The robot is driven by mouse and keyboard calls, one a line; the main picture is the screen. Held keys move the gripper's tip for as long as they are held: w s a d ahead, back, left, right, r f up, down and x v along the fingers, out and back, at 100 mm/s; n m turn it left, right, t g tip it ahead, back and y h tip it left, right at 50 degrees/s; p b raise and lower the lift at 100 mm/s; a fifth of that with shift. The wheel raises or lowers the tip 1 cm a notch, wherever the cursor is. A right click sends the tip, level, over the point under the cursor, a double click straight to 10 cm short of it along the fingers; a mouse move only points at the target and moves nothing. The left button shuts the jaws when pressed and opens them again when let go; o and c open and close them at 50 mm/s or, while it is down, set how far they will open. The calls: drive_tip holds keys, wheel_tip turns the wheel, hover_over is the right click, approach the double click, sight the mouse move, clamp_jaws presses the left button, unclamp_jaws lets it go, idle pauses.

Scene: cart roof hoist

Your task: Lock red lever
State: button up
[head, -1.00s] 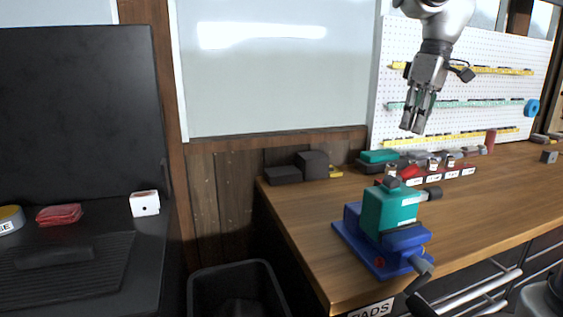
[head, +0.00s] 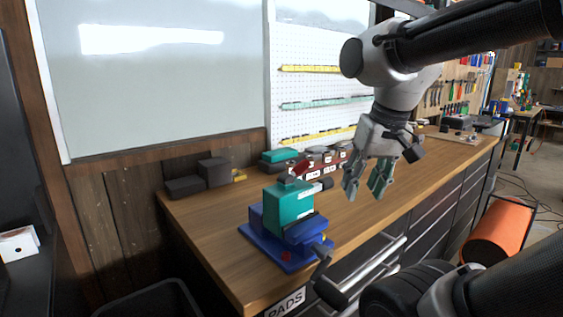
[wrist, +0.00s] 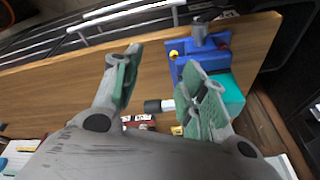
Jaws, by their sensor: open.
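No red lever can be clearly made out. A small red piece (head: 300,169) shows behind the teal block, and I cannot tell whether it is a lever. A blue vise (head: 262,243) stands at the bench's near corner with a teal block (head: 288,208) in it and a red round spot low on its front. My gripper (head: 365,187) is open and empty, in the air to the right of the vise. In the wrist view, the open fingers (wrist: 160,60) have the wood bench between them. The vise (wrist: 215,45) and teal block (wrist: 232,97) lie right, partly behind the right finger.
The wooden bench (head: 225,245) has free top around the vise. Dark blocks (head: 215,172) and a teal-topped case (head: 280,155) stand at its back. A pegboard (head: 310,90) rises behind. An orange cylinder (head: 500,230) is at the right.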

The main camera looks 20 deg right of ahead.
drive_tip(key=w+a+r+m+g, duration=0.3)
drive_tip(key=w+a+r+m, duration=0.1)
drive_tip(key=w+r+m, duration=0.4)
drive_tip(key=m+g, duration=0.2)
drive_tip(key=m, duration=0.3)
approach(297, 172)
drive_tip(key=w+d, duration=0.2)
drive_tip(key=shift+g+h, duration=0.3)
drive_tip(key=shift+h, duration=0.1)
drive_tip(key=f, duration=0.2)
drive_tip(key=s+f, duration=0.1)
drive_tip(key=f, duration=0.5)
drive_tip(key=shift+s, duration=0.3)
clamp_jaws()
